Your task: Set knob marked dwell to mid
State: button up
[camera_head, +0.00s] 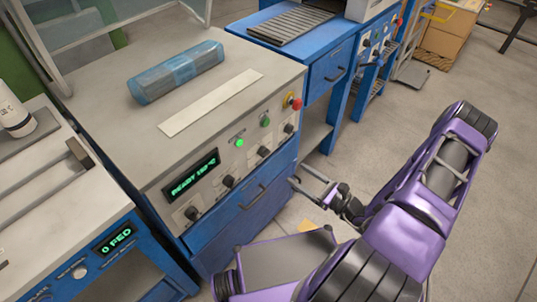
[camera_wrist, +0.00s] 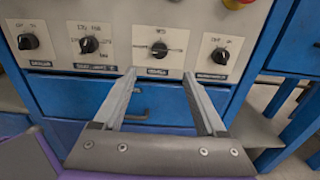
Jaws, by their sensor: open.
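A control panel (camera_head: 235,160) on the blue cabinet carries a row of black knobs. The wrist view shows a far-left knob (camera_wrist: 28,42), a second knob (camera_wrist: 89,45), a third knob (camera_wrist: 159,49) and a far-right knob (camera_wrist: 220,56), each on a pale plate with a small label below. The labels are too small to read surely, so I cannot tell which is dwell. My gripper (camera_wrist: 159,76) is open and empty. In the wrist view its fingertips lie just below the third knob; in the head view my gripper (camera_head: 298,174) is in front of the cabinet, apart from the panel.
A green display (camera_head: 191,174) reads about READY 182 °C. Green buttons and a red stop button (camera_head: 296,103) sit on the panel. Below is a blue drawer with a handle (camera_head: 253,196). A blue wrapped bundle (camera_head: 176,71) lies on top. Open floor is at right.

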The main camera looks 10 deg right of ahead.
aim_at(268, 154)
jog(key=x, duration=1.3)
jog(key=shift+w+a+b, duration=0.1)
jog(key=shift+b, duration=0.25)
grip_shut()
